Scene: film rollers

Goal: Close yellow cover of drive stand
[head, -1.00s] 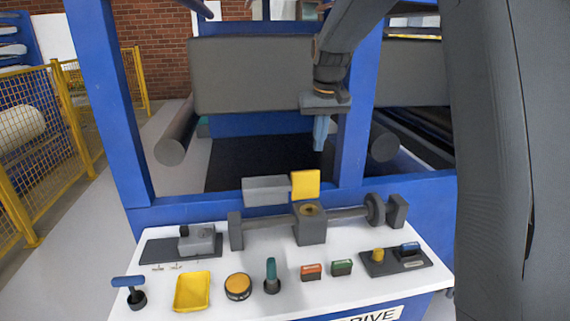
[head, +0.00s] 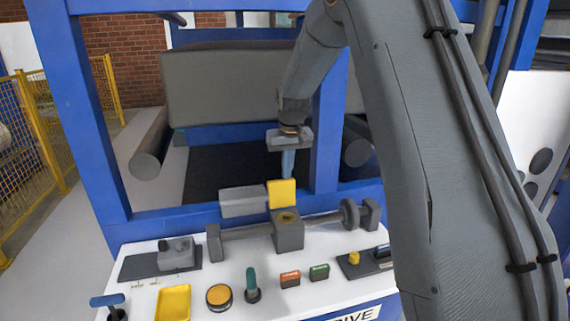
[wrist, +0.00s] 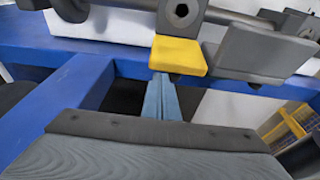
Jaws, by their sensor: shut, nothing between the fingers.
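The yellow cover (head: 282,193) stands raised at the back of the grey drive stand block (head: 288,234), which has a round opening on top. In the wrist view the yellow cover (wrist: 178,55) shows from its far side, with the block (wrist: 183,14) beyond it. My gripper (head: 288,176) points down just behind the cover in the head view. Its blue fingers are together and empty. In the wrist view the fingertips (wrist: 163,77) end close by the cover's edge; I cannot tell whether they touch it.
A grey plate (head: 243,201) stands left of the cover. A shaft (head: 322,218) runs through the block. The white panel (head: 222,278) carries a yellow tray (head: 173,303), several buttons and levers. A blue frame post (head: 328,130) rises right of my gripper.

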